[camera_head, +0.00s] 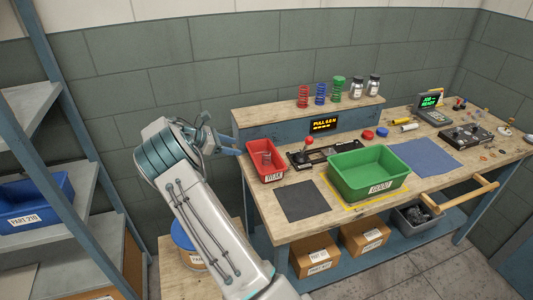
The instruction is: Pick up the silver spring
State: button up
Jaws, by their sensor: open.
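My gripper (235,145) is at the end of my raised arm, left of the workbench. Its fingers point right and are apart, with nothing seen between them. A red bin (276,175) marked WEAK stands at the bench's left end, close to the fingertips. A small silver-grey thing (265,157) shows in the red bin; it may be the silver spring, but it is too small to tell. Red (303,97), blue (321,94) and green (338,89) springs stand upright on the raised back shelf.
A green bin (370,188) marked GOOD and a lever box (312,156) stand on the workbench (262,199). A dark mat (302,201) and a blue mat (425,158) are bare. Shelving (62,120) stands at the left.

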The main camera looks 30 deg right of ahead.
jog(key=p, duration=0.1)
send_near(266, 153)
jog(key=x, duration=0.3)
jog(key=shift+d+f, duration=0.1)
jog(key=shift+f, duration=0.1)
jog(key=p+x, duration=0.2)
jog(key=x, duration=0.3)
jog(key=shift+d, duration=0.2)
jog(key=c, duration=1.1)
